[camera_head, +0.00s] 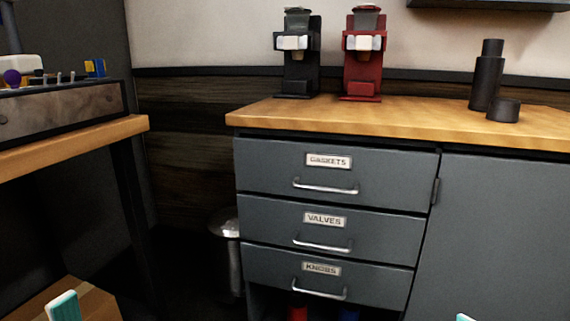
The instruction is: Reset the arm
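My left gripper (64,307) shows only as a teal and white fingertip at the bottom left edge, in front of a brown wooden or cardboard surface. My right gripper (464,317) shows only as a small teal tip at the bottom edge, right of centre, in front of the grey cabinet. The rest of both grippers and both arms is below the picture, so whether they are open or holding anything is hidden. No contact with the cabinet or tables can be seen.
A grey cabinet (490,230) has three shut drawers labelled gaskets (270,170), valves and knobs. On its wooden top (420,122) stand a black brewer (297,60), a red brewer (362,60) and dark cylinders (487,75). A workbench (70,145) is left; a bin (228,228) stands between.

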